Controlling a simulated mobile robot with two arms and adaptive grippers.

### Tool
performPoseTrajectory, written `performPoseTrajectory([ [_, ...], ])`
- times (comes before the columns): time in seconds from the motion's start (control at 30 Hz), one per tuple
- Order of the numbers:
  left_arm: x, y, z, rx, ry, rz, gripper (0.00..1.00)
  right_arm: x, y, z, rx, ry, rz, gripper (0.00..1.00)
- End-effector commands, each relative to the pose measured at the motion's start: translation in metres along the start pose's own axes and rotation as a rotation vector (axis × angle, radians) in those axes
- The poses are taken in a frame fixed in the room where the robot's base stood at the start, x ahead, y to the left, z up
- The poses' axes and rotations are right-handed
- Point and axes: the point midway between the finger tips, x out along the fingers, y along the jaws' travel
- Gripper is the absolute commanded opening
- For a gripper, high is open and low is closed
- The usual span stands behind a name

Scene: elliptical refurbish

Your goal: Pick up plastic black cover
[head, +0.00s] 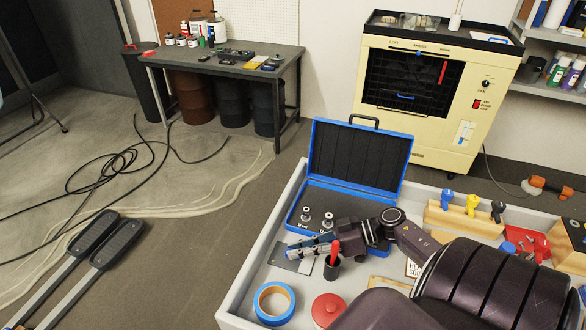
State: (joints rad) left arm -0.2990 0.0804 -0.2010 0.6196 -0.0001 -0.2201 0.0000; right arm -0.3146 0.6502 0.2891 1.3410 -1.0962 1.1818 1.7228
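I cannot tell for certain which thing is the plastic black cover. My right gripper (306,248) is over the light workbench (238,297), in front of an open blue case (355,158) with a black lining. Its fingers point left, above a flat grey plate (282,262) and behind a black cup (331,267) that holds a red-handled tool (336,250). The fingers are small and partly overlapped, so their opening is unclear. I see nothing clearly held. My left gripper is not in view.
Blue tape (274,303) and a red round lid (328,309) lie at the workbench's front. Coloured tools stand in a wooden block (465,219) at right. A cream machine (437,143) and a dark table (225,67) stand behind. Cables (130,158) lie on the floor.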

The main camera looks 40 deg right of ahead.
Motion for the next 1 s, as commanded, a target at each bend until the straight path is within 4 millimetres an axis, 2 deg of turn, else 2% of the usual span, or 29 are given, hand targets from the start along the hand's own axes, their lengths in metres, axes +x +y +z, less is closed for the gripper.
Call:
performPoseTrajectory([
  [0.1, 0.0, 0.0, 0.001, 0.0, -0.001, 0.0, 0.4, 0.0, 0.0, 0.0, 0.0, -0.001, 0.0, 0.0],
  [0.57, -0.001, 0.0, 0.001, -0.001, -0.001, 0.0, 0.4, -0.002, -0.001, -0.003, 0.0, -0.002, 0.0, 0.0],
  [0.77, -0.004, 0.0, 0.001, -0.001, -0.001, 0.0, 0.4, -0.01, -0.008, -0.022, -0.003, -0.003, 0.0, 0.0],
  [1.0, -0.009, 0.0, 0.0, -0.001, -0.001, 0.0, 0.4, -0.028, -0.025, -0.068, -0.005, -0.005, 0.0, 0.0],
])
